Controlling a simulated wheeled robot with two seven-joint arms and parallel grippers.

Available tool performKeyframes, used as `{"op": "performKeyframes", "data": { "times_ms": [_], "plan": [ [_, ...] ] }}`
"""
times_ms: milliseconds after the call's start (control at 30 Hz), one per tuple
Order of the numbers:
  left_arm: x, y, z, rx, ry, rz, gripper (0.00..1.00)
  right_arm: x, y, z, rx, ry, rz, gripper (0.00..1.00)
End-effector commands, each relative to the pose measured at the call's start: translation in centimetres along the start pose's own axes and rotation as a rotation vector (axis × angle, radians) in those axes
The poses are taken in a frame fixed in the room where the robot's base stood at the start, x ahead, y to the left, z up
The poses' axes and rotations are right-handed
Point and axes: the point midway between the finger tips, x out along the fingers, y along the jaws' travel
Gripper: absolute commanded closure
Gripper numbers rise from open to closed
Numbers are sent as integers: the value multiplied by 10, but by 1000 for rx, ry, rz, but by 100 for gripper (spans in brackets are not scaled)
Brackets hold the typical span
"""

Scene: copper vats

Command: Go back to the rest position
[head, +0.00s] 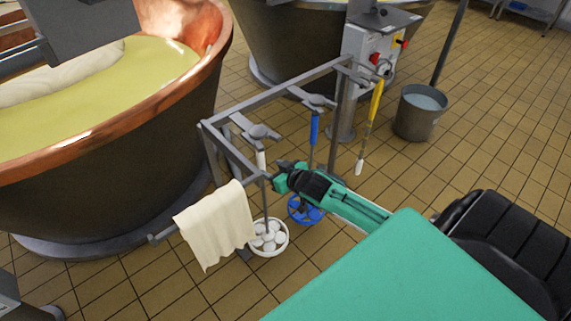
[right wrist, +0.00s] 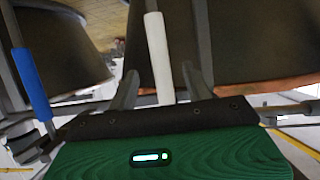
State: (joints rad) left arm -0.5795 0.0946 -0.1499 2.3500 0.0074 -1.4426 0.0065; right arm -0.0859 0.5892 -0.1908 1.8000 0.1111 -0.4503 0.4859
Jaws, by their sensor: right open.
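My right gripper (head: 284,176) is at the metal rack, beside a white handle (head: 261,160) that hangs upright under a rack hook. In the right wrist view, the two fingers (right wrist: 157,85) stand apart, and the white handle (right wrist: 157,52) shows upright between them. The fingers do not visibly touch it; whether it lies within their reach or just beyond, I cannot tell. My right arm, green and black, reaches in from the lower right in the head view. My left gripper is out of view.
The rack (head: 275,95) also holds a blue handle (head: 314,128), a yellow-handled tool (head: 375,103) and a cream cloth (head: 214,224). A copper vat (head: 150,112) stands left, a bucket (head: 419,112) right.

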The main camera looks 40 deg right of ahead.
Motion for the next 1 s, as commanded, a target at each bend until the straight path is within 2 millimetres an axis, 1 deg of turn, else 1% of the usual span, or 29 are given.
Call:
{"op": "performKeyframes", "data": {
  "times_ms": [33,100,200,333,500,767,867,967,1000],
  "plan": [
    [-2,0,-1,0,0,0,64,-10,0,0,-1,-1,-1,50],
    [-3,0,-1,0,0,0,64,-22,0,0,-1,-1,-1,50],
    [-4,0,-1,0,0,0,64,-37,0,0,-1,0,-1,50],
    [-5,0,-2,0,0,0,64,-52,0,0,0,0,-1,50],
    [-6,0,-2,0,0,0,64,-62,0,-1,0,1,0,50],
    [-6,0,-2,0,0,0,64,-64,-1,0,0,-1,0,50],
    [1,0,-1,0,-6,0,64,-66,-6,15,2,-37,9,50],
    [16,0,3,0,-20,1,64,-71,-20,55,1,-140,30,50],
    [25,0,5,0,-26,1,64,-76,-30,76,0,-200,38,50]
  ]
}}
